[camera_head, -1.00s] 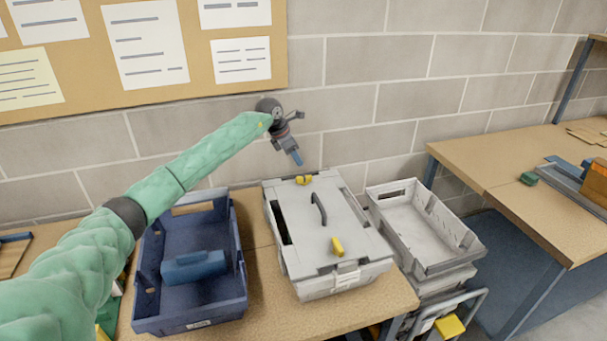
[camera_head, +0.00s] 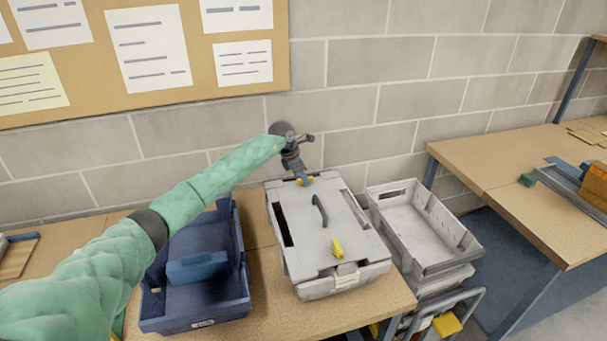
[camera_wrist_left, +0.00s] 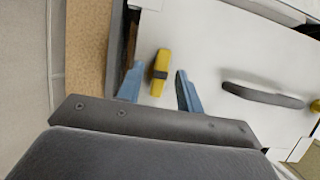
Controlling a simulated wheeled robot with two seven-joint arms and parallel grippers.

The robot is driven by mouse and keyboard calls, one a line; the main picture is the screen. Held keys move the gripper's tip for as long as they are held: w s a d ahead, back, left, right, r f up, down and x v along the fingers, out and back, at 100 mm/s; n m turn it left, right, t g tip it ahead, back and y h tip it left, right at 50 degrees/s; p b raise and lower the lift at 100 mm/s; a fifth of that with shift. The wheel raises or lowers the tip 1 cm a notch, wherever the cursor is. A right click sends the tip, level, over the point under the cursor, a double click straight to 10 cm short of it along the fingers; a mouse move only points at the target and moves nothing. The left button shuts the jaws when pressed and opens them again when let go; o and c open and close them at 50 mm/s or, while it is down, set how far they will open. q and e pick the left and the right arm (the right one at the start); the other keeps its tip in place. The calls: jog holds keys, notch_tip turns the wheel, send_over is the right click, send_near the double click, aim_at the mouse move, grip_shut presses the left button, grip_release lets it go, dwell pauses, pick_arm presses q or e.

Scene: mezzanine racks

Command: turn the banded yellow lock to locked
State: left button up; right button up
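The banded yellow lock (camera_wrist_left: 161,72) is a small yellow bar with a dark band across its middle, on the lid of the grey case (camera_head: 295,222). In the left wrist view it lies between the two blue fingers of my left gripper (camera_wrist_left: 158,92), with a gap on each side. In the head view that gripper (camera_head: 304,181) points down at the lid's far end and partly hides the banded lock (camera_head: 309,180). A second yellow lock (camera_head: 337,249) sits at the lid's near end. My right gripper is not in view.
A dark carry handle (camera_head: 320,211) stands up mid-lid. A blue crate (camera_head: 160,325) holding a blue object is left of the case, and an empty grey tray (camera_head: 405,228) is right. The brick wall (camera_head: 350,90) is close behind.

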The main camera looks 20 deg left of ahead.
pick_arm(q)
jog(key=shift+f, duration=0.2)
jog(key=shift+d, duration=0.1)
grip_shut()
